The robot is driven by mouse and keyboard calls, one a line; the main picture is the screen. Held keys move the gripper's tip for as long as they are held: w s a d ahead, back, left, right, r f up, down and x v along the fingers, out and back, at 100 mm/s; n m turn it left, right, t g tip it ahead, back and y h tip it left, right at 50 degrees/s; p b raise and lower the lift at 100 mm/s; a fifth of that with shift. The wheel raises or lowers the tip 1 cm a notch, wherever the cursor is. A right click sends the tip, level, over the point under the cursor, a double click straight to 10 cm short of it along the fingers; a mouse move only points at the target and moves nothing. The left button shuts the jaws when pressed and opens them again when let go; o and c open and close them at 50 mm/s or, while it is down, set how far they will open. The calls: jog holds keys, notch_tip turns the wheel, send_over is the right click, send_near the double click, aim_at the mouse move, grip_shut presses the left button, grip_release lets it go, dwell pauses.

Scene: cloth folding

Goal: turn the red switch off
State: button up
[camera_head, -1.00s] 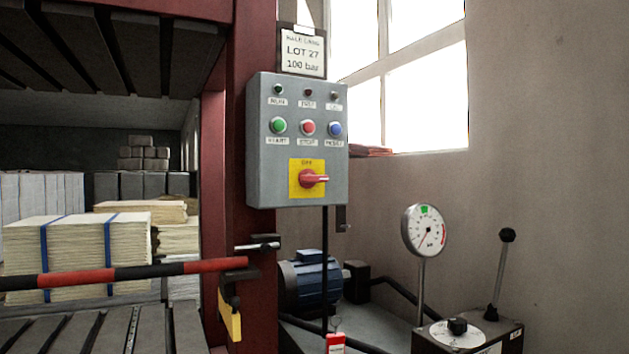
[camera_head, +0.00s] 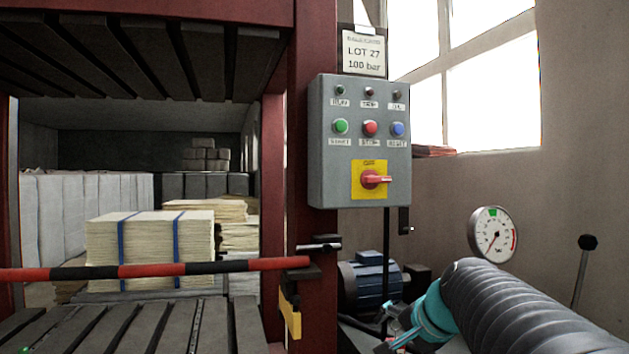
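The red switch (camera_head: 374,180) is a rotary handle on a yellow plate, low on the front of a grey control box (camera_head: 325,165). Its handle lies roughly level and points right. The lettering on the plate is too small to read surely. My gripper (camera_head: 392,335) is at the bottom of the view, below the box and apart from the switch. It is small, dark and partly hidden by my teal wrist, so its opening does not show.
Green, red and blue buttons (camera_head: 398,129) sit above the switch. A red press column (camera_head: 316,285) stands left, with a red-and-black bar (camera_head: 150,271) across the opening. A gauge (camera_head: 493,235), blue motor (camera_head: 371,288) and black-knobbed lever (camera_head: 587,243) stand low right.

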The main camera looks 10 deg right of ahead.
jog(key=w+d+r+m+t, duration=0.25)
jog(key=w+r+m, duration=0.2)
jog(key=r, duration=0.25)
jog(key=w+d+r+m+t, duration=0.25)
jog(key=d+r+m, duration=0.2)
jog(key=r, duration=0.25)
jog(key=m+t, duration=0.3)
jog(key=m, duration=0.7)
send_near(380, 179)
jog(key=s+f, duration=0.1)
jog(key=s, duration=0.2)
jog(key=w+m+p, duration=0.1)
jog(key=w, duration=0.6)
jog(key=w+m+p, duration=0.1)
jog(key=w+m, duration=0.1)
jog(key=w, duration=0.5)
jog(key=shift+a+r+t, duration=0.2)
jog(key=shift+t, duration=0.2)
jog(key=c, duration=1.1)
